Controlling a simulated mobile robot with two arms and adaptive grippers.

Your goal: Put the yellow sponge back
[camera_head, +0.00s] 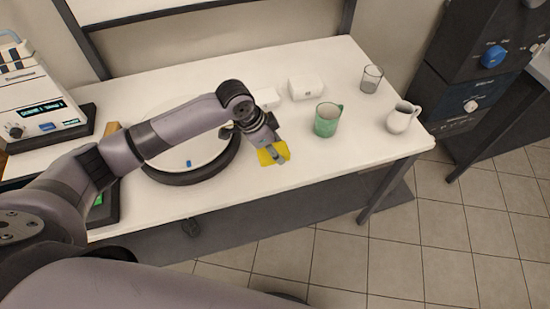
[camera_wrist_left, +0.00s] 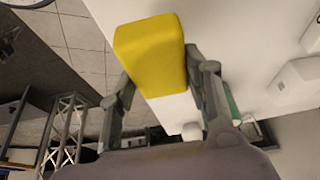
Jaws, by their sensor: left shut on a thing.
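The yellow sponge (camera_head: 267,158) is in my left gripper (camera_head: 272,150) near the front edge of the white table (camera_head: 330,165). In the left wrist view the sponge (camera_wrist_left: 150,52) is a plain yellow block between the two fingers of my left gripper (camera_wrist_left: 160,75), which is shut on it. The head view does not clearly show whether the sponge touches the table top. My right gripper is in neither view.
A green mug (camera_head: 326,121), a glass (camera_head: 371,79) and a white pitcher (camera_head: 402,118) stand right of the sponge. A white box (camera_head: 306,88) is behind. A round dark-rimmed plate (camera_head: 192,177) lies left, under my arm. Free table lies in front of the mug.

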